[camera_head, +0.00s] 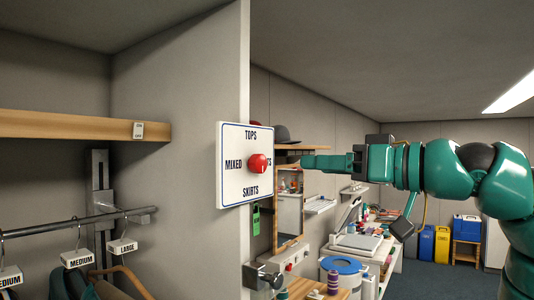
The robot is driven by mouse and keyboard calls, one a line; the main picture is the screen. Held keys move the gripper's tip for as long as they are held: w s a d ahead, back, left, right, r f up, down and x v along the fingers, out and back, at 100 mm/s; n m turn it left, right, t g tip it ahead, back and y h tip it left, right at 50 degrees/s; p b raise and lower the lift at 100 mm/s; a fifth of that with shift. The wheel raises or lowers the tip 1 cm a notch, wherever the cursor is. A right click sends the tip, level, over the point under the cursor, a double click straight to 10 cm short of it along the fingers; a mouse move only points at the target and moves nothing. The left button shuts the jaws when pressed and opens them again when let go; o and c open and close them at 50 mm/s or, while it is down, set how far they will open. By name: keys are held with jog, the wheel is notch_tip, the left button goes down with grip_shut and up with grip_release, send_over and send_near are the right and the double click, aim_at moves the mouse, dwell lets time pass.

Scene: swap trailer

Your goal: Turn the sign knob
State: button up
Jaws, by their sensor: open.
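The sign is a white square plate (235,185) with a blue border, fixed to the end of a partition wall. A gap shows between the fingertips and the knob. The fingers overlap in this view, and nothing is seen between them.
A wooden shelf (70,126) and a rail (75,223) with labelled hangers are left of the partition (190,100). A green tag (256,220) hangs below the sign. A cluttered workbench (362,250) and a mirror (289,205) stand behind. Space right of the knob holds my arm.

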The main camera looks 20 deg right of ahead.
aim_at(262, 163)
jog(key=p+x, duration=0.5)
jog(key=x, duration=0.6)
jog(key=shift+p, duration=0.35)
jog(key=shift+w+a, duration=0.3)
jog(key=shift+w, duration=0.25)
jog(key=shift+f, duration=0.1)
jog(key=c, duration=1)
